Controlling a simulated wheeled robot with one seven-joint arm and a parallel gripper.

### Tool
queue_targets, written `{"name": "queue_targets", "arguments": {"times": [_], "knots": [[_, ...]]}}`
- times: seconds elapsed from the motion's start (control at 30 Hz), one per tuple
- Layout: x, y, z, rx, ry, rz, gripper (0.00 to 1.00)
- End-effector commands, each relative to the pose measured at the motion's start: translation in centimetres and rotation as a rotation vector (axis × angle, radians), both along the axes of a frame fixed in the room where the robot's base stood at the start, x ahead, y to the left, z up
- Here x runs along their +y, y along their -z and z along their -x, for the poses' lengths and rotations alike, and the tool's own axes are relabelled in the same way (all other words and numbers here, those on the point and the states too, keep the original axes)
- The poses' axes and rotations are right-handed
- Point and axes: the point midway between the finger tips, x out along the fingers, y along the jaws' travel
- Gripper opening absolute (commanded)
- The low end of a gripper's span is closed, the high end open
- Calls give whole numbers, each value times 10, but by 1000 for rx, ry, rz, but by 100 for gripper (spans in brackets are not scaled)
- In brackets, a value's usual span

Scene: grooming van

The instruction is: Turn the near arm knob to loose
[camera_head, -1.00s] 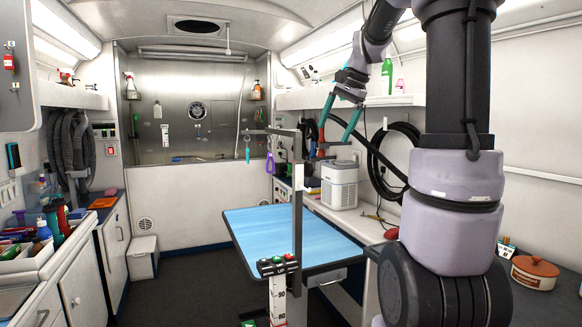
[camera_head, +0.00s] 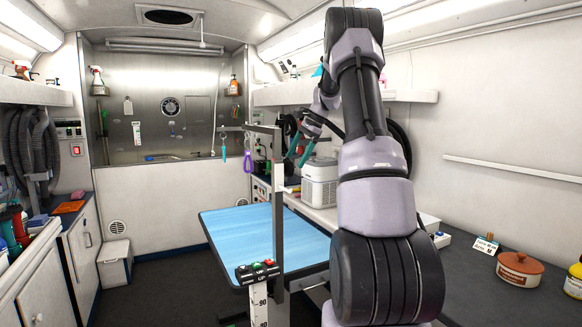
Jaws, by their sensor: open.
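The grooming arm's grey upright post (camera_head: 278,220) stands at the near edge of the blue table (camera_head: 225,224), with a bar across its top. A small black panel with red and green round tops (camera_head: 258,270) sits low at the post, above a scale strip (camera_head: 261,304). I cannot tell which part is the near arm knob or how it is set. My gripper (camera_head: 295,161) has two teal fingers spread apart and pointing down. It appears in the picture to the right of the post's upper part, with nothing visible between the fingers.
A teal loop (camera_head: 224,148) and a purple loop (camera_head: 248,161) hang from the bar. A white appliance (camera_head: 320,184) stands on the right counter. A terracotta pot (camera_head: 520,268) is at the right. Dark floor (camera_head: 160,285) is open left of the table.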

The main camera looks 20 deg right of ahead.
Motion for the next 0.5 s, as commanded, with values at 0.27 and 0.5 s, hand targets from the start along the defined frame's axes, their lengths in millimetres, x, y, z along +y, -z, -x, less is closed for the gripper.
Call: {"name": "queue_targets", "arguments": {"times": [0.27, 0.5], "knots": [[15, 33, -8, 1, -1, -2, 100], [17, 38, -9, -1, -1, 0, 100]]}}
